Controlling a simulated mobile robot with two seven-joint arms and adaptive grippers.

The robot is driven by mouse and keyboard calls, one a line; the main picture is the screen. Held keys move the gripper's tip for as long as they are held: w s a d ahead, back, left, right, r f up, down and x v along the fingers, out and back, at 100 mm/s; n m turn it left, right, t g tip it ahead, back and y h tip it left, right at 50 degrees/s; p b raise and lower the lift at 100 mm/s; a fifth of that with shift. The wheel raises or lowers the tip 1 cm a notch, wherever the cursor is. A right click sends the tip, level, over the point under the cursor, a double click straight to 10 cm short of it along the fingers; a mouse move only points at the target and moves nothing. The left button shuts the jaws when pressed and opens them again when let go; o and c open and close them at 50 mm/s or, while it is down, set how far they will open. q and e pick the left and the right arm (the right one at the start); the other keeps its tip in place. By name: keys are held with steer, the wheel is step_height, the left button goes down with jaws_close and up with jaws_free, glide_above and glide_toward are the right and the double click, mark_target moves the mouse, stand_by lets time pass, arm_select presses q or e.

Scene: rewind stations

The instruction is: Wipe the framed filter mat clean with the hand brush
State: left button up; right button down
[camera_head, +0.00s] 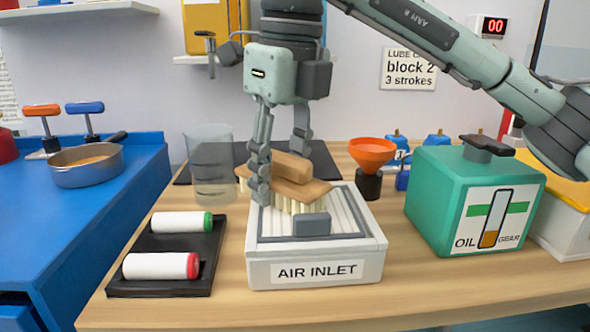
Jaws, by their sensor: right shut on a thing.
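The hand brush (304,193) has a tan wooden body and pale bristles pointing down. My right gripper (281,165) is shut on the brush from above, one finger in front of it. The brush is over the back left part of the framed filter mat (345,215), a pale ribbed panel with a dark grey frame in a white box labelled AIR INLET. The bristles appear at or just above the mat; I cannot tell if they touch. A small grey block (312,224) sits at the mat's front middle. My left gripper is not in view.
A black tray (162,244) with two white rollers lies left of the box, a clear cup (211,165) behind it. An orange funnel (372,153) and green oil box (470,195) stand right. A pan (86,166) is on the blue bench. The wooden table's front strip is clear.

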mark_target(343, 196)
steer(key=shift+a, duration=0.65)
steer(key=shift+d, duration=0.85)
steer(key=shift+d+r+b, duration=0.1)
steer(key=shift+d+b, duration=0.25)
steer(key=shift+d, duration=0.5)
steer(key=shift+d+b, duration=0.4)
steer(key=shift+d, duration=2.9)
steer(key=shift+r+p, duration=2.35)
steer(key=shift+r, duration=0.6)
steer(key=shift+r, duration=0.1)
